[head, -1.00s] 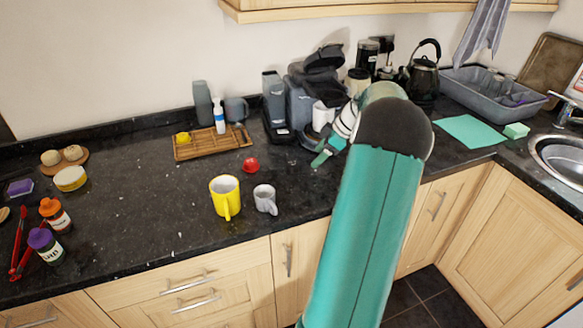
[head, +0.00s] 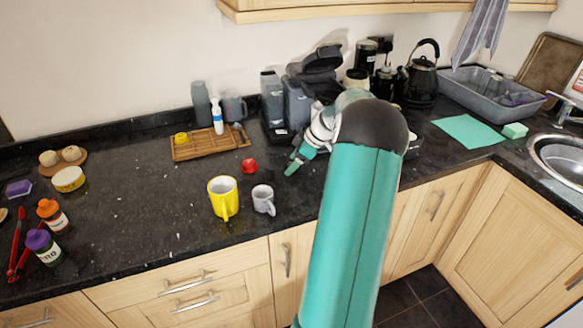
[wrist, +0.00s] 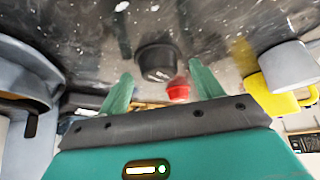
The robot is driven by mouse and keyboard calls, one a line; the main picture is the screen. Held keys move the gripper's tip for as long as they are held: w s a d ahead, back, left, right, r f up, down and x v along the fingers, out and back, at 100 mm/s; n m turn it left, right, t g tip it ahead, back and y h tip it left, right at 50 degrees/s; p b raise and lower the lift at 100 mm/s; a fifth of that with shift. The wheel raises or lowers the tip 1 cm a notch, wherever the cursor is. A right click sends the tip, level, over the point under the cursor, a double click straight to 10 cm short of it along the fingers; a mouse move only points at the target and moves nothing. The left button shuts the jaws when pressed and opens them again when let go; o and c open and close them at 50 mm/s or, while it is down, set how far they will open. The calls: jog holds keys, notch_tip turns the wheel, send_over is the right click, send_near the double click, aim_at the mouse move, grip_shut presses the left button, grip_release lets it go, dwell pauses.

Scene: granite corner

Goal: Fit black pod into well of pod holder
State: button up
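The black pod (wrist: 157,62) stands on the dark counter in the wrist view, in front of my gripper and roughly between its two fingers. My gripper (wrist: 160,72) is open, with a wide gap between the green fingers and nothing held. In the head view my gripper (head: 294,164) is low over the counter, right of the red pod (head: 249,165), and hides the black pod. The pod holder cannot be made out for certain. A pale grey edge (head: 413,146) shows right of my arm, mostly hidden, and I cannot tell what it is.
A coffee machine (head: 299,104) with its lid raised stands behind my gripper. A yellow mug (head: 223,198) and a grey mug (head: 263,199) stand near the front edge. A wooden tray (head: 212,148) lies at the back. The counter left of the yellow mug is mostly clear.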

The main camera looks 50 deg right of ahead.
jog(key=c, duration=1)
jog(key=shift+r, duration=0.1)
